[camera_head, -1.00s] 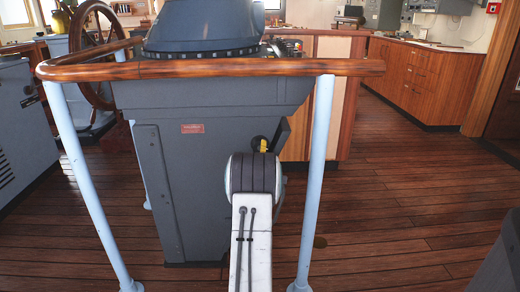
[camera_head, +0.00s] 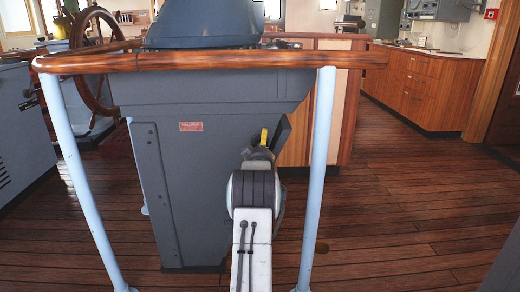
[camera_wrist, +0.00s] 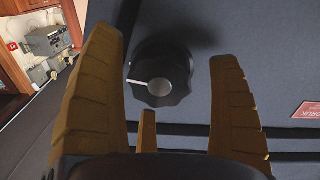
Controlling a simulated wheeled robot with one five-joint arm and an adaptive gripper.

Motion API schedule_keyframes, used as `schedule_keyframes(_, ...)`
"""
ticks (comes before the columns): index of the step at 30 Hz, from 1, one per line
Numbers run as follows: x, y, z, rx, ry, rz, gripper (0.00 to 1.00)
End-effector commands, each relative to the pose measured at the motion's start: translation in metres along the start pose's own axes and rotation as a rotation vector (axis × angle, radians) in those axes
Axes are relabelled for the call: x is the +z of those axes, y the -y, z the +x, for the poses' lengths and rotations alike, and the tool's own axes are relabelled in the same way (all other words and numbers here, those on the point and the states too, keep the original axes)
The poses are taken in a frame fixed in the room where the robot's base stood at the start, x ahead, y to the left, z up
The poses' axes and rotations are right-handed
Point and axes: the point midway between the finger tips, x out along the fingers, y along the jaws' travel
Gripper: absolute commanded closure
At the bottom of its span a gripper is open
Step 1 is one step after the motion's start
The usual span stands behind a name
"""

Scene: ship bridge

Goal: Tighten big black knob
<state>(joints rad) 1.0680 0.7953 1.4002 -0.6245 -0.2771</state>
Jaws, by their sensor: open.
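The big black knob (camera_wrist: 160,72) shows in the wrist view, fixed on the dark grey pedestal (camera_wrist: 265,70). It has a lobed rim and a light pointer line on its face that points left. My gripper (camera_wrist: 165,60) is open, with its yellow-brown fingers on the left and right of the knob and a shorter one below it. No finger visibly touches the knob; the gap in depth is hard to judge. In the head view my gripper (camera_head: 263,138) is a small yellow shape at the pedestal's right side, mostly behind my arm. The knob is hidden there.
A wooden handrail (camera_head: 220,60) on pale blue posts (camera_head: 317,180) runs around the pedestal, and my arm reaches in below the rail, left of the right post. A ship's wheel (camera_head: 95,70) stands at the left. Open plank floor (camera_head: 400,200) lies to the right.

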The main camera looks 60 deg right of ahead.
Motion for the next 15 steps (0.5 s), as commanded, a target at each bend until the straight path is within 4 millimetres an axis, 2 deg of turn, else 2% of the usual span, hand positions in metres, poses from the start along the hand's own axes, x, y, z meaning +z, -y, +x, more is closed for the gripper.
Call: schedule_keyframes(15, 0.0000, 0.0000, 0.0037, 0.000, 0.000, 0.000, 0.18)
